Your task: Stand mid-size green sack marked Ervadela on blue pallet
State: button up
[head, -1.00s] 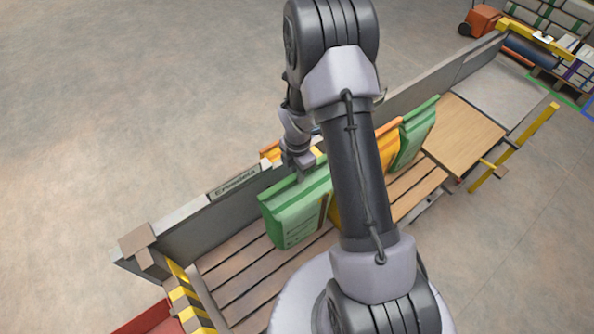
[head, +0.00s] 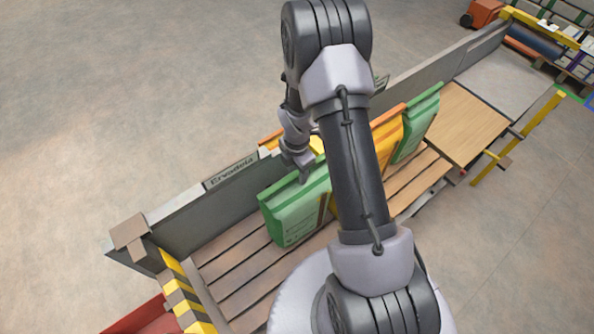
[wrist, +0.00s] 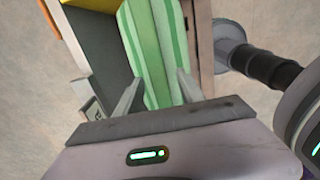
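A green sack (head: 297,210) with lighter panels and small print stands upright on the slatted bed, leaning near the grey side wall. A sign reading Ervadela (head: 232,169) is on that wall beside it. My gripper (head: 304,178) is at the sack's top edge. In the wrist view, my gripper (wrist: 158,78) is open, its two fingers apart with the striped green sack (wrist: 152,40) between and beyond them. Whether the fingers touch it, I cannot tell.
Yellow-orange sacks and another green sack (head: 416,125) stand farther along the slatted bed (head: 240,280), partly behind my arm. A wooden board (head: 467,122) lies beyond them. Open floor lies left of the wall.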

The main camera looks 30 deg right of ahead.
jog(key=shift+f, duration=0.1)
notch_tip(320, 180, up, 18)
jog(key=p, duration=0.1)
jog(key=shift+f, duration=0.25)
